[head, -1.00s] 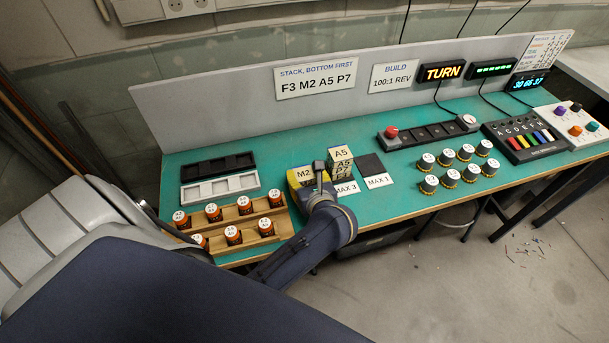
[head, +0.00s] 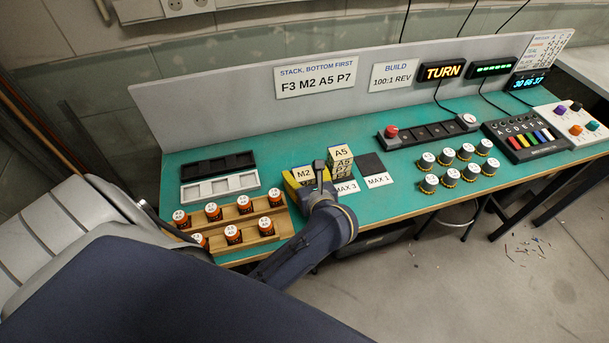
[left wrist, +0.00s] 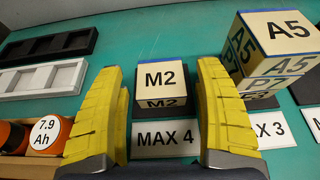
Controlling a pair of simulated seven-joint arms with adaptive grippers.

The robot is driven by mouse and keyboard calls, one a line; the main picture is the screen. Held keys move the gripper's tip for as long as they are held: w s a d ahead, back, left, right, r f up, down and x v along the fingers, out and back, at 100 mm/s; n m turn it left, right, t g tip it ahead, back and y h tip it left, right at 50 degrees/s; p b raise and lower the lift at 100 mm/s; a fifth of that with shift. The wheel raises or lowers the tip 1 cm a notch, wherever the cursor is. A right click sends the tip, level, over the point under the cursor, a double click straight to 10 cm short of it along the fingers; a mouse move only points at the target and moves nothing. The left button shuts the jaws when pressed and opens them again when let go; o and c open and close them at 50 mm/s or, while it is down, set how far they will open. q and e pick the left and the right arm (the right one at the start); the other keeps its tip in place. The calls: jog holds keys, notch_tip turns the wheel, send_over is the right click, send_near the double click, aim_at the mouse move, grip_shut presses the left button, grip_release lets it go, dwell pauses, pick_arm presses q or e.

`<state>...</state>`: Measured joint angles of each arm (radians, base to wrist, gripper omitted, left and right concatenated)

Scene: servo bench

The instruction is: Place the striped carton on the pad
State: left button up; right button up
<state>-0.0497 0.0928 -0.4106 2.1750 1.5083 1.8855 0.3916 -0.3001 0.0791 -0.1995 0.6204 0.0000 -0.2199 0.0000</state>
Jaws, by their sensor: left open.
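A box with M2 on its pale top (left wrist: 162,74) stands between the open yellow fingers of my left gripper (left wrist: 160,68) in the left wrist view, with a small gap on both sides. In the head view the M2 box (head: 303,174) is partly hidden by my left gripper (head: 310,178). A MAX 4 label (left wrist: 165,139) lies in front of it. Right of it stands a stack (left wrist: 270,50) with A5 on top, beside a MAX 3 label (left wrist: 272,129). A dark bare pad (head: 371,164) lies behind the MAX 1 label. I cannot make out stripes on any box. My right gripper is out of view.
Orange-sided jars sit in a wooden rack (head: 246,223) at the left front. Black and white trays (head: 220,187) lie behind it. The bench (head: 280,150) behind the boxes is clear.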

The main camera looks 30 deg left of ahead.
pick_arm(q)
jog(key=v, duration=1.1)
jog(key=shift+s+d+r, duration=0.15)
jog(key=shift+s+d, duration=0.1)
jog(key=shift+d, duration=0.1)
